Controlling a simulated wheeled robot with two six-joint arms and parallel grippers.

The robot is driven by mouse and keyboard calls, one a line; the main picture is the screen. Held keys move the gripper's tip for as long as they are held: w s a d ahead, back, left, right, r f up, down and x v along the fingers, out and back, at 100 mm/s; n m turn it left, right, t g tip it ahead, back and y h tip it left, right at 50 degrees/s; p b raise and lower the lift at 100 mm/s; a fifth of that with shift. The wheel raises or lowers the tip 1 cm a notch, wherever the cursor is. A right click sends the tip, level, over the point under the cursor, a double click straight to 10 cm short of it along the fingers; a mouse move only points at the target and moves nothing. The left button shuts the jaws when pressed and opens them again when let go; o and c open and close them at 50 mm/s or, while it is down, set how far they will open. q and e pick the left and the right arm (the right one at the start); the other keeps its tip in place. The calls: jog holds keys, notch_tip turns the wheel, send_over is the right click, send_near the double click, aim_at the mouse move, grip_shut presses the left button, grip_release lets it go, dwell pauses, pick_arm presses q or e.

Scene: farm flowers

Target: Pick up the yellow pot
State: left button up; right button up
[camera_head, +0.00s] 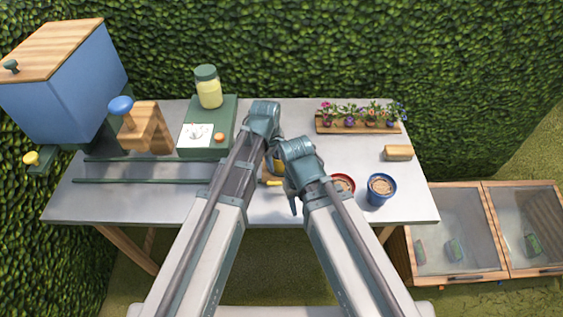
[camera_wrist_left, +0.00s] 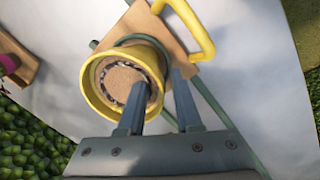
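The yellow pot (camera_wrist_left: 93,92), filled with brown soil, shows in the left wrist view beside a wooden board with a yellow handle (camera_wrist_left: 203,38). A dark green ring (camera_wrist_left: 148,42) curves around its far side. In the head view the pot (camera_head: 279,166) is mostly hidden by my arms. My left gripper (camera_wrist_left: 158,80) is open at the pot's right side: one finger overlaps the soil, the other is outside the rim. Contact is unclear. My right gripper (camera_head: 293,205) points down near the table's front middle; its finger opening cannot be made out.
A red pot (camera_head: 343,183) and blue pot (camera_head: 381,190) stand right of my right arm. A flower tray (camera_head: 322,126) is behind them. A blue box (camera_head: 60,85), wooden press (camera_head: 148,128) and jar (camera_head: 209,90) occupy the left.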

pick_arm(q)
jog(key=shift+s, duration=0.1)
grip_shut()
dwell(1.1)
